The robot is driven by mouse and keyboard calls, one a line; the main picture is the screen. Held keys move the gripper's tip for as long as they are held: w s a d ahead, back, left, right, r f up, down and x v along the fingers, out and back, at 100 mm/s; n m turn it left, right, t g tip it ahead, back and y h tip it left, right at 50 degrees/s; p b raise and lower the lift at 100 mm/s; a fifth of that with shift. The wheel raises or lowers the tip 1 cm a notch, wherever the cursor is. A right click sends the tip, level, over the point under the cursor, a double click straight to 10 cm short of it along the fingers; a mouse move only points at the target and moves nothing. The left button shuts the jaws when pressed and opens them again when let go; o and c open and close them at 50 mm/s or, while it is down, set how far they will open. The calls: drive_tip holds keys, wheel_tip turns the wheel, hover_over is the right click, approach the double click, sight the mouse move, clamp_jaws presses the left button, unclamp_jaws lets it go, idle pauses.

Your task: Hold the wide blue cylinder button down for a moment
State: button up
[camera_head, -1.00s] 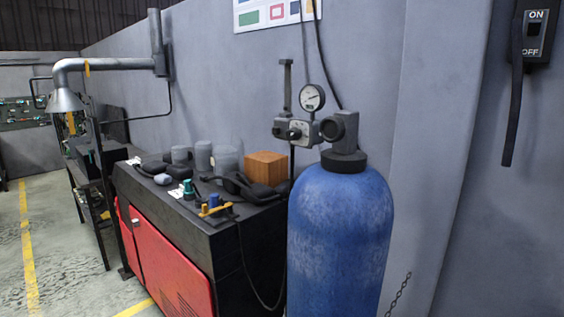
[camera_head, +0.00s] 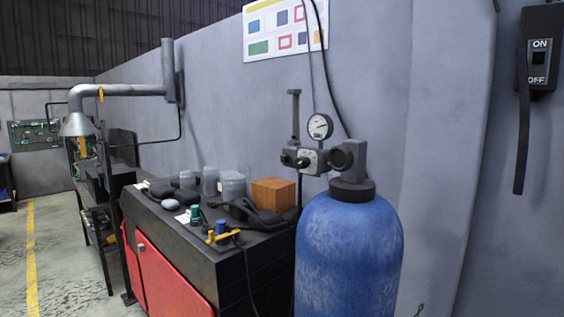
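A wide blue gas cylinder (camera_head: 348,250) stands upright at the right of the black and red bench, its foot cut off by the lower edge. Its top carries a dark collar and a grey valve (camera_head: 348,158). A small blue piece (camera_head: 221,227) sits at a yellow tool (camera_head: 222,238) on the bench's front right corner; I cannot tell whether it is a button. No clear wide blue button shows elsewhere. My gripper is not in view.
The bench top (camera_head: 185,232) holds dark tools, grey jars (camera_head: 232,185) and a wooden block (camera_head: 273,195). A pressure gauge (camera_head: 320,126) hangs above. An ON/OFF switch box (camera_head: 540,50) is on the wall at right. Open floor (camera_head: 62,265) lies at left.

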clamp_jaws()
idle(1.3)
